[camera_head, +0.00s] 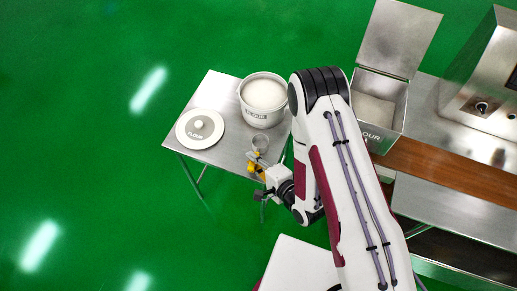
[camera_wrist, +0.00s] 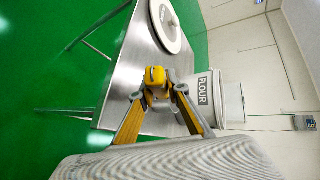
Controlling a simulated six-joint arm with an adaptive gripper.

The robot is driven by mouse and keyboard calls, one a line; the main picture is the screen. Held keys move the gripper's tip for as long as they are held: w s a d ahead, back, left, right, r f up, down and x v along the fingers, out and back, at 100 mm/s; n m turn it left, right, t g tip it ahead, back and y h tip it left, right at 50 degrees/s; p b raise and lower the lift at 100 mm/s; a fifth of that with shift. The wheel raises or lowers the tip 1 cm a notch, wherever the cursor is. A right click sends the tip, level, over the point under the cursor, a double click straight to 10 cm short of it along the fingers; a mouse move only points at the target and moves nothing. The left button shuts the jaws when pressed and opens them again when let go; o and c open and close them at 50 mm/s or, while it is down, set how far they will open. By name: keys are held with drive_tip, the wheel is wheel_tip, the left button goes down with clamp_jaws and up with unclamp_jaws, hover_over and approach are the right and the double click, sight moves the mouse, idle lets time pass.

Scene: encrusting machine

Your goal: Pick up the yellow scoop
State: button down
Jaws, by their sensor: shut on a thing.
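The yellow scoop (camera_head: 261,142) is at the front right of the small metal table, with its round cup pointing toward the flour bin. My gripper (camera_head: 257,163) is shut on the scoop's yellow handle. In the wrist view the yellow handle end (camera_wrist: 155,75) sits between the two fingertips of my gripper (camera_wrist: 160,95). The scoop's cup is hidden behind the handle and fingers there. I cannot tell whether the scoop touches the table.
The small metal table (camera_head: 222,150) holds a white flour bin (camera_head: 264,119) and its round lid (camera_head: 200,129). An open metal flour box (camera_head: 393,92) and a steel machine (camera_head: 490,85) stand to the right. Green floor (camera_head: 80,130) at left is clear.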

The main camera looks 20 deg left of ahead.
drive_tip(key=shift+r, duration=0.15)
drive_tip(key=shift+r, duration=4.85)
drive_tip(key=c, duration=2.5)
unclamp_jaws()
clamp_jaws()
drive_tip(key=shift+w+r, duration=0.1)
drive_tip(key=shift+w, duration=0.05)
